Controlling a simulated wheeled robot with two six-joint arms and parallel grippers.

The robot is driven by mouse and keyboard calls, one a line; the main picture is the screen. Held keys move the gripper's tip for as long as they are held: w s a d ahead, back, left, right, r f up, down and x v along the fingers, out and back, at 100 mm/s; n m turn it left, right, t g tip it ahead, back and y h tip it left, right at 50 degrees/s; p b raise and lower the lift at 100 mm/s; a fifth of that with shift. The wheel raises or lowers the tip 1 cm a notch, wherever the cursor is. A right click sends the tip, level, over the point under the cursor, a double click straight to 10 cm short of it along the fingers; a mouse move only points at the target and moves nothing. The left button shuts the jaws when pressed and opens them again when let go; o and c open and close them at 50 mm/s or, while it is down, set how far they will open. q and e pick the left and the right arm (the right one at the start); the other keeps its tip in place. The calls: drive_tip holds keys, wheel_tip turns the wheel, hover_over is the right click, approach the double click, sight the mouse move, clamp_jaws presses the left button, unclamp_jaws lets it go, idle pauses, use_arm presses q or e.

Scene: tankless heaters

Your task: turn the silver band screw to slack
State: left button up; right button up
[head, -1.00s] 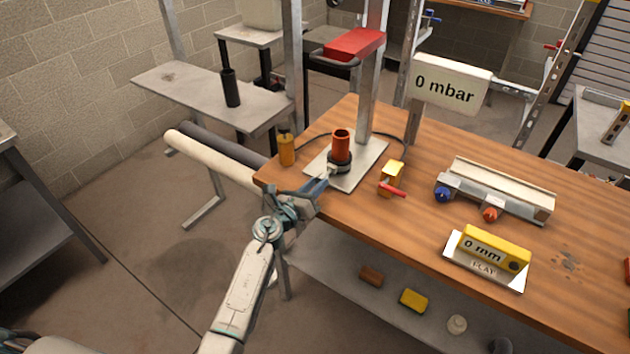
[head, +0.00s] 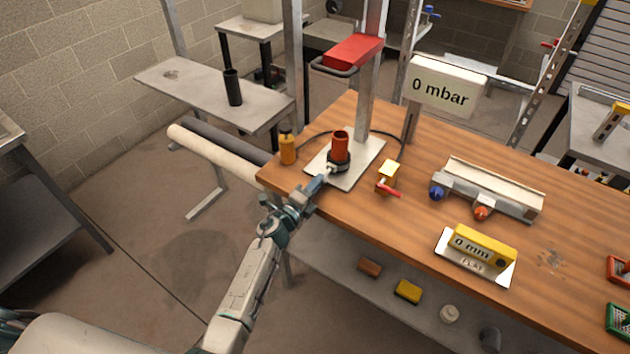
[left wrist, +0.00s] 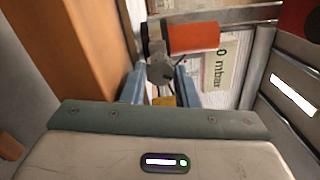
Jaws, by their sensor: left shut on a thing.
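An orange-red pipe stub (head: 341,142) stands upright on the pale plate (head: 366,161), with a dark band (head: 340,163) around its lower end. The silver band screw (head: 329,170) sticks out from the band toward me. My left gripper (head: 325,177) is at the screw, shut on it. In the left wrist view the orange pipe (left wrist: 195,37) lies sideways beside the dark band (left wrist: 155,40). The grey screw (left wrist: 161,73) shows between the fingers of my left gripper (left wrist: 160,84), partly hidden. My right gripper is not in view.
An amber bottle (head: 287,148) stands at the table's left corner. A red lever press (head: 350,52) rises behind. A "0 mbar" sign (head: 441,87) and a yellow "0 mm" gauge (head: 484,245) are farther right.

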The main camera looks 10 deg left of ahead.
use_arm(q)
drive_tip(key=n+p, duration=0.1)
drive_tip(key=n, duration=0.1)
drive_tip(key=shift+n, duration=0.7)
drive_tip(key=shift+f+p, duration=0.1)
drive_tip(key=shift+p, duration=0.25)
